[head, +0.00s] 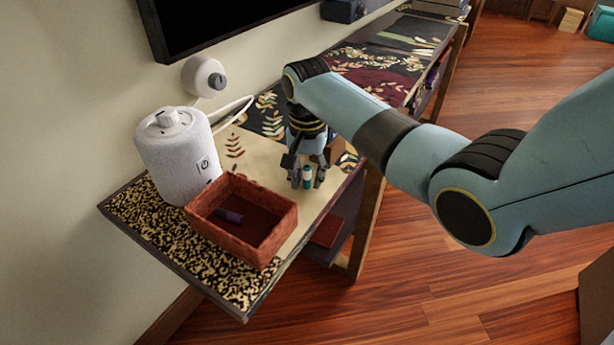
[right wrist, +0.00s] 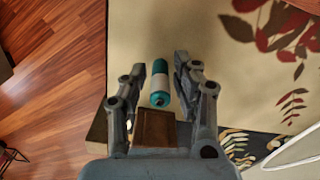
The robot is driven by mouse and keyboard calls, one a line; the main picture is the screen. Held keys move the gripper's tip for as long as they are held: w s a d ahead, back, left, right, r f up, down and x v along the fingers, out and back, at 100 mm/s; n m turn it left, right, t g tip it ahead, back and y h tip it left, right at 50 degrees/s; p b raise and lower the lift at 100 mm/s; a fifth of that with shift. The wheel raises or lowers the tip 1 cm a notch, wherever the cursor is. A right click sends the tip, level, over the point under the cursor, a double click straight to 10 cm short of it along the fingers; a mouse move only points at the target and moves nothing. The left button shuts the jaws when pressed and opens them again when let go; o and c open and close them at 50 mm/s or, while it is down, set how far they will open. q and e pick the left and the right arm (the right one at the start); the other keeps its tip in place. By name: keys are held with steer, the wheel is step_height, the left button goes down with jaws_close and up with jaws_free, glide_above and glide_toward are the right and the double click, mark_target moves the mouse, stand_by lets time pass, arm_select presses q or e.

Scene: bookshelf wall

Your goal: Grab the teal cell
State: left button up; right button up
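The teal cell (head: 307,174), a small cylinder with a pale band, stands on the patterned shelf top. It also shows in the right wrist view (right wrist: 159,84), between the fingers of my right gripper (right wrist: 160,62). That gripper is open, with a gap on each side of the cell. In the head view my right gripper (head: 306,178) points down around the cell. My left gripper is not in view.
A red-brown basket (head: 228,247) holding a dark purple cell (head: 230,215) stands to the left. Behind it is a white speaker (head: 176,155). A brown box (right wrist: 157,128) is close to the gripper. The shelf's front edge is nearby.

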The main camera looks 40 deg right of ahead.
jaws_close()
steer(key=shift+r, duration=0.1)
